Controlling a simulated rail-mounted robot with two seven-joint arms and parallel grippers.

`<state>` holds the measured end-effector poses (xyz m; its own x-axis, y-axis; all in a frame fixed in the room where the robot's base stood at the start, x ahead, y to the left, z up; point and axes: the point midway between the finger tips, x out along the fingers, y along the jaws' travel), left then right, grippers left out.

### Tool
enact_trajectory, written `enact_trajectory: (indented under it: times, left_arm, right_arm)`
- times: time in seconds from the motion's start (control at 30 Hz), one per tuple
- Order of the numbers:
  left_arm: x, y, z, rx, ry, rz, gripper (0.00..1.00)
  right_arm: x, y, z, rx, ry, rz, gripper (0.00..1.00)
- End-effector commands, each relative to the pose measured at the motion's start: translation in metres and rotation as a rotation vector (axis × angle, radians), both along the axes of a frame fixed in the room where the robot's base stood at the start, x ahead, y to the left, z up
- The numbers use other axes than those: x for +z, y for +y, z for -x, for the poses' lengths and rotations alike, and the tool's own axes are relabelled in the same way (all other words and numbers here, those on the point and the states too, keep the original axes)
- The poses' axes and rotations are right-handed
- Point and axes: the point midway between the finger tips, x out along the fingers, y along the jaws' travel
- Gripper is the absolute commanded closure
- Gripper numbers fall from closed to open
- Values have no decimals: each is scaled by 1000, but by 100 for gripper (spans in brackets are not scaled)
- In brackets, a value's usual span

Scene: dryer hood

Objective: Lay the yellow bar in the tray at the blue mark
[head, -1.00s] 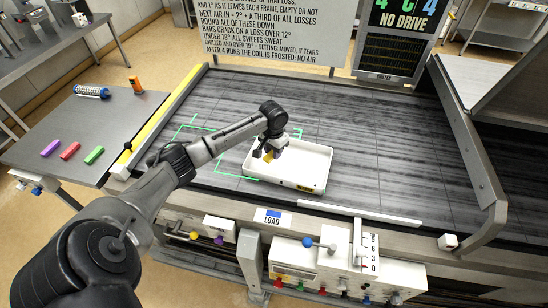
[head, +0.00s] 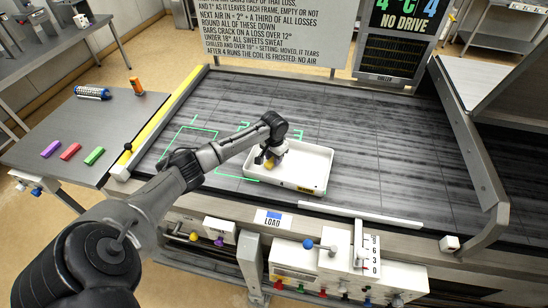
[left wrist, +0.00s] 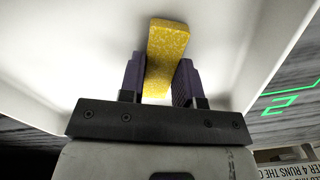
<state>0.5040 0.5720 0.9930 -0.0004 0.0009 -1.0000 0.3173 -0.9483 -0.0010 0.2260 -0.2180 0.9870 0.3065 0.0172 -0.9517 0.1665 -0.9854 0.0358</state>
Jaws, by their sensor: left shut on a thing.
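The yellow bar (head: 269,163) is inside the white tray (head: 312,184), at its left part. My left gripper (head: 266,157) is shut on the bar, reaching down into the tray. In the left wrist view the speckled yellow bar (left wrist: 167,45) stands out between the purple finger pads of my left gripper (left wrist: 157,80), close to the white tray floor (left wrist: 225,50). I cannot tell whether the bar touches the floor. I cannot make out a blue mark inside the tray; the gripper and bar hide part of its floor. My right gripper is not in view.
The tray sits on the dark belt beside green outlines (head: 190,150). A side table (head: 85,115) holds purple (head: 50,149), red (head: 70,151) and green (head: 94,156) bars. A white rail (head: 360,215) and a control console (head: 320,265) lie at the front. The belt right of the tray is clear.

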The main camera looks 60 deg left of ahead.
Motion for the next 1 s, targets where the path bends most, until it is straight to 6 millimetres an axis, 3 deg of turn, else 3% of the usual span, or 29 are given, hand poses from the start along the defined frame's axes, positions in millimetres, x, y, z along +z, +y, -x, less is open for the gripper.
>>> enact_trajectory:
  times: [0.13, 0.17, 0.4, 0.73, 1.0]
  left_arm:
    - [-3, 0, 0, 1, 0, 0, 92]
    - [-3, 0, 0, 1, 0, 0, 67]
    - [-2, 0, 0, 0, 0, 0, 44]
    - [2, 0, 0, -1, -1, 0, 44]
    - [45, 0, -1, -1, -4, -1, 44]
  right_arm:
    - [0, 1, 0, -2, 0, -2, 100]
    - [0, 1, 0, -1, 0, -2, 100]
    - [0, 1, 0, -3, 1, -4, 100]
    - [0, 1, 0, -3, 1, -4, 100]
    - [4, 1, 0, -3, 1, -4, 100]
